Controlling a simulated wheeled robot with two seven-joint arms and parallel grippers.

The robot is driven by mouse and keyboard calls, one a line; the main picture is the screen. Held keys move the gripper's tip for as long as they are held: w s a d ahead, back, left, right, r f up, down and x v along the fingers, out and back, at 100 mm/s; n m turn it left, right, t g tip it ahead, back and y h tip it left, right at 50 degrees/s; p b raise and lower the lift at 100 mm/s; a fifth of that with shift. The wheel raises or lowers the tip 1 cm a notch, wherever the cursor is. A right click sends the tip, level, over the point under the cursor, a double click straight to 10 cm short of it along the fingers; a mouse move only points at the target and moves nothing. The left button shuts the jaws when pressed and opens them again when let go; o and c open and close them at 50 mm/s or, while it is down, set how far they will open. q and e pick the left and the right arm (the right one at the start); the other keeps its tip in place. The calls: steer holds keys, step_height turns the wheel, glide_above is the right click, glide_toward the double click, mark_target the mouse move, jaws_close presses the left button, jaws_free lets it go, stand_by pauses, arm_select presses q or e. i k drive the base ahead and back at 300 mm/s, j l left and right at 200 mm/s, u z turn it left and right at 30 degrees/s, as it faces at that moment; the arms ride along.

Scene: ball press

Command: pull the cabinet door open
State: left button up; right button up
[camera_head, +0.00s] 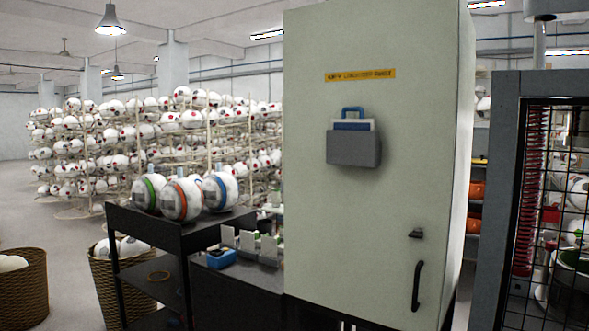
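A tall pale grey-green cabinet (350,230) stands right of the middle in the head view. Its front door looks shut. A black vertical handle (417,286) sits at the lower right of the door, with a small dark latch (416,234) above it. A yellow label strip (360,75) and a grey holder (354,149) with a blue-topped clipboard are on the door's upper half. Neither of my grippers shows in this view.
A black shelf cart (150,232) with several balls stands left of the cabinet, beside a low dark bench (245,275). Wicker baskets (22,290) stand at the lower left. A grey-framed mesh cage (498,200) stands close on the right. Ball racks fill the back.

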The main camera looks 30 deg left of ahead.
mark_target(353, 200)
steer(key=u, duration=0.8)
